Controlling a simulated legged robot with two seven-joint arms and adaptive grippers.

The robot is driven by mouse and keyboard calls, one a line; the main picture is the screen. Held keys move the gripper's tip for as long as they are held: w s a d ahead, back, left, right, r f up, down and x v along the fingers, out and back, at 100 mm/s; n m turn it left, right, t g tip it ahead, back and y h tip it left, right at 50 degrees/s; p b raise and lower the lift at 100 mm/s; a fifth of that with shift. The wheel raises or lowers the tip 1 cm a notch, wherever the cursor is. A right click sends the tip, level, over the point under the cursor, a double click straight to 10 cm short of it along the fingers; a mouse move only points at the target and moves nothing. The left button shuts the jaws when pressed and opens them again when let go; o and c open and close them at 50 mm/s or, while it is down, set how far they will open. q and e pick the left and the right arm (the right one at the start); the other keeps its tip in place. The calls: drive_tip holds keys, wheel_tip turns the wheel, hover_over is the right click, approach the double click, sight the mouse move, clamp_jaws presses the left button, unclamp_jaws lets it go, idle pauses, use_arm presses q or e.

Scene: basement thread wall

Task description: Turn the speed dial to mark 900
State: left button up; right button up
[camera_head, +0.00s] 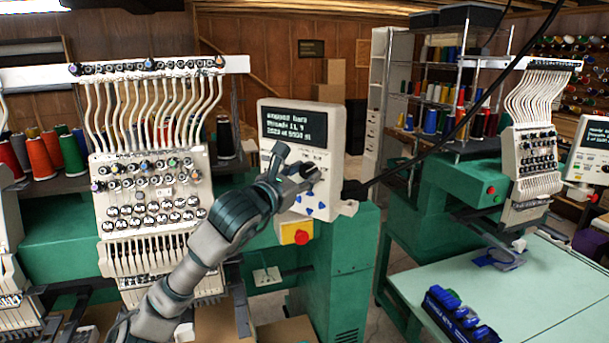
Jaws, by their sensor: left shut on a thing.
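The control panel (330,132) is a pale box with a dark screen (294,124) of white text, mounted on the green machine body. My left arm reaches up from the bottom left. My left gripper (308,172) is at the right part of the panel's face, below the screen, with its fingers shut on what appears to be the speed dial. The fingers cover the dial, so its pointer and the mark 900 cannot be read. Blue buttons (309,206) show just below the gripper. My right gripper is not in view.
A red knob on a yellow box (295,234) sits below the panel. A black cable (420,149) runs from the panel's right side to the upper right. The embroidery head (152,190) stands at left. A pale green table (500,285) holds blue items at right.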

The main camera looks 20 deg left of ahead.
use_arm(q)
drive_tip(key=m, duration=0.2)
drive_tip(key=shift+m, duration=0.3)
drive_tip(key=shift+f+m, duration=0.1)
drive_tip(key=shift+m, duration=1.1)
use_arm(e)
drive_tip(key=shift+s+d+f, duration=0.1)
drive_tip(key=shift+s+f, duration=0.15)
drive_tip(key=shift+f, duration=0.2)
use_arm(q)
drive_tip(key=shift+m, duration=0.3)
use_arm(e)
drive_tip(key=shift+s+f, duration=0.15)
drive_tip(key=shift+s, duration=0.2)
use_arm(q)
drive_tip(key=o, duration=1.1)
drive_tip(key=shift+o, duration=0.2)
drive_tip(key=shift+s, duration=0.1)
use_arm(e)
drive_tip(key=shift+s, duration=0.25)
